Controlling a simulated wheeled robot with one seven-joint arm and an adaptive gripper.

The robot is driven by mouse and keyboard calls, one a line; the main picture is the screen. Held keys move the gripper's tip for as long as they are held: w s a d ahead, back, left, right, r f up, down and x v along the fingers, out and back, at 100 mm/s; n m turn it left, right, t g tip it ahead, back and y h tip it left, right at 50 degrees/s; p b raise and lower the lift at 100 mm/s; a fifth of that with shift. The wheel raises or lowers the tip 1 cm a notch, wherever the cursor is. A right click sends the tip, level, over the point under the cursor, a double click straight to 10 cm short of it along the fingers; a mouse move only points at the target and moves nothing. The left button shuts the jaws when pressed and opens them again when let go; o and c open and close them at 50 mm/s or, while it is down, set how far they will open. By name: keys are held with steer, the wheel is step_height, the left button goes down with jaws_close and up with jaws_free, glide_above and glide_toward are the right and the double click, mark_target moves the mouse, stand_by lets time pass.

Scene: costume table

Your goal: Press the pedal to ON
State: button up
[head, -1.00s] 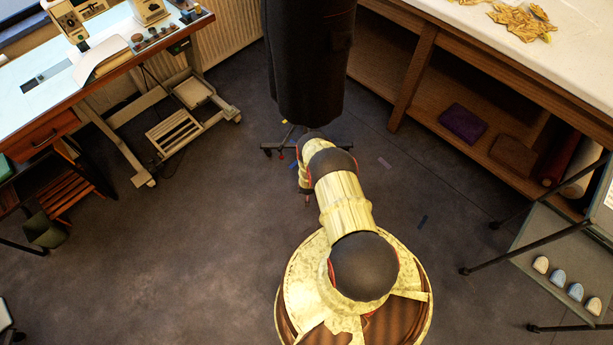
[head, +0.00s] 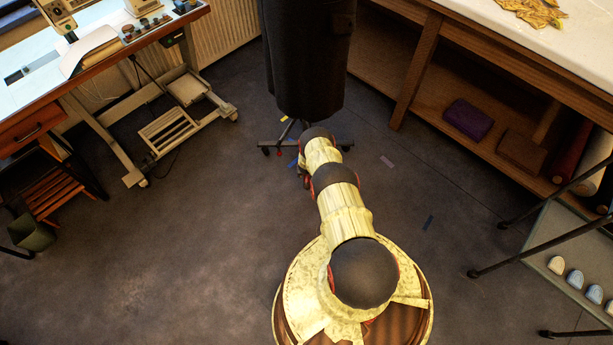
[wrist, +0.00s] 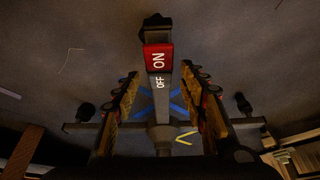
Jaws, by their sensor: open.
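The pedal (wrist: 158,57) is a narrow bar in the wrist view, with a red part marked ON at its far end and a grey part marked OFF nearer to me. It joins the wheeled stand base (wrist: 93,127) of the dark dress form (head: 308,60). My gripper (wrist: 160,72) is open and empty, with one finger on each side of the pedal in the picture. I cannot tell whether the fingers touch it. In the head view my arm hides the pedal and most of the gripper.
A sewing table (head: 130,45) stands at the left, and a wooden shelf table (head: 455,40) at the right. A dark metal-legged stand (head: 540,240) is at the lower right. The floor (head: 180,260) to the left is clear. Blue and yellow marks lie on the floor under the stand.

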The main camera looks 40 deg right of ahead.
steer(key=shift+w+f, duration=0.1)
stand_by(0.3)
jaws_close()
stand_by(0.4)
